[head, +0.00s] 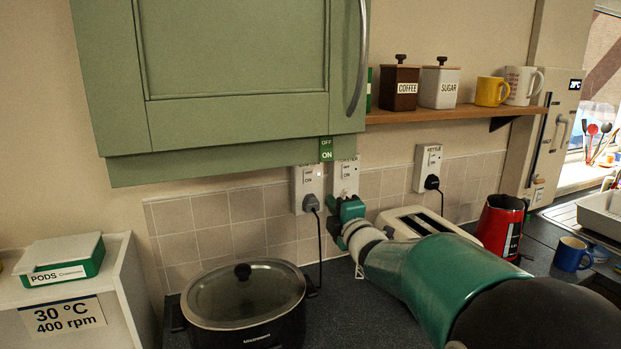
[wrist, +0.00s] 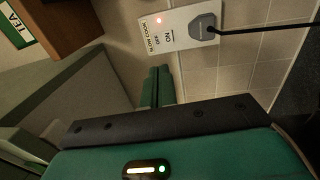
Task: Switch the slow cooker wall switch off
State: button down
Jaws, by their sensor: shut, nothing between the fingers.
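The slow cooker switch plate (wrist: 180,27) is white, with a "SLOW COOK" label, OFF and ON marks, a lit red light and a grey plug with a black cord. In the head view, the left of two neighbouring wall plates (head: 307,181) holds a grey plug, its upper part close under the cabinet. My gripper (wrist: 157,87) is shut and empty, its green fingers together beside the plate, apart from it in the wrist view. The slow cooker (head: 246,303) stands on the counter below. The rocker's tilt is too small to tell.
The right plate (head: 345,177) sits close beside the left one. A kettle plate (head: 427,168), toaster (head: 420,222) and red kettle (head: 501,225) are to the right.

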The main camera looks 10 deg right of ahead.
jog(key=s, duration=0.1)
send_near(307, 172)
jog(key=x, duration=0.6)
jog(key=shift+w+f, duration=0.15)
jog(key=shift+f, duration=0.05)
jog(key=shift+w+r, duration=0.1)
jog(key=shift+w, duration=0.2)
jog(key=shift+w+a+r, duration=0.1)
jog(key=shift+r, duration=0.05)
dwell(0.3)
